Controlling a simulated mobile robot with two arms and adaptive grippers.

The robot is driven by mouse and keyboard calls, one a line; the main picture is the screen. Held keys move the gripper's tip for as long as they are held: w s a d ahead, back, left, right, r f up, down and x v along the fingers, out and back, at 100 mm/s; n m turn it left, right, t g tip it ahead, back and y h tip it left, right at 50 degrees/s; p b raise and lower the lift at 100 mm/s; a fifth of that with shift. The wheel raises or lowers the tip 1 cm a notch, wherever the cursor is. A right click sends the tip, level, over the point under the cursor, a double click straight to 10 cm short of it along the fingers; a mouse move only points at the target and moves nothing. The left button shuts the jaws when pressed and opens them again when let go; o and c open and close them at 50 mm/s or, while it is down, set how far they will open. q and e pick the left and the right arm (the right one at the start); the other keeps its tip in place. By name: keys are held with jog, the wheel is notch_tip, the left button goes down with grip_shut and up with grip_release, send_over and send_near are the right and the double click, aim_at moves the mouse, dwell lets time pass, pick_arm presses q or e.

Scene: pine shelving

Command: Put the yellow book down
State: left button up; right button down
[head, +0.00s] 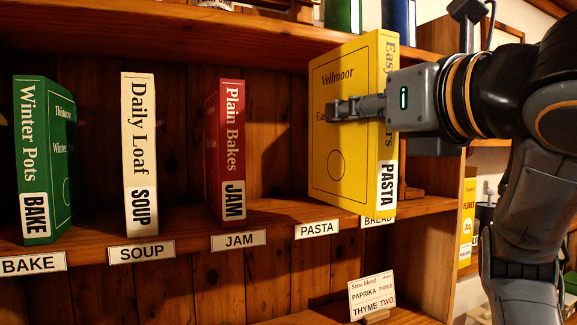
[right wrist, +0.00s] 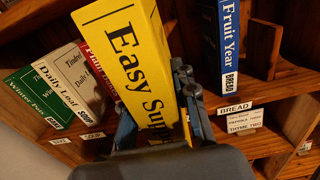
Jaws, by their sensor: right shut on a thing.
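The yellow book (head: 345,150) stands upright in the head view, its spine marked PASTA, above the shelf label reading PASTA (head: 317,229). My right gripper (head: 362,107) is shut on it, with one finger across its cover. The other finger is hidden behind the book in the head view. In the right wrist view the yellow book (right wrist: 125,60) sits between both fingers (right wrist: 160,115). Its lower edge is at the shelf's front; I cannot tell whether it touches the board. My left gripper is not in view.
On the same shelf (head: 270,212) stand a green book (head: 62,130), a white book (head: 139,120) and a red book (head: 226,130), left of the yellow one. A blue book (right wrist: 231,45) stands beyond it, above the BREAD label. A recipe card (head: 371,295) stands below.

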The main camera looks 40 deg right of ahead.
aim_at(321, 118)
jog(key=x, duration=0.8)
jog(key=shift+f, duration=0.1)
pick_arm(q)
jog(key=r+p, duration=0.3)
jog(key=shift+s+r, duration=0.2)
pick_arm(e)
jog(key=w+d+f, duration=0.3)
jog(key=w, duration=0.5)
jog(key=shift+w+f, duration=0.2)
jog(key=shift+w, duration=0.1)
jog(key=shift+a+f, duration=0.1)
jog(key=shift+f, duration=0.05)
jog(key=c, duration=1.1)
grip_release()
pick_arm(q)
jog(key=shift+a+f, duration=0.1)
pick_arm(e)
jog(key=shift+o, duration=0.2)
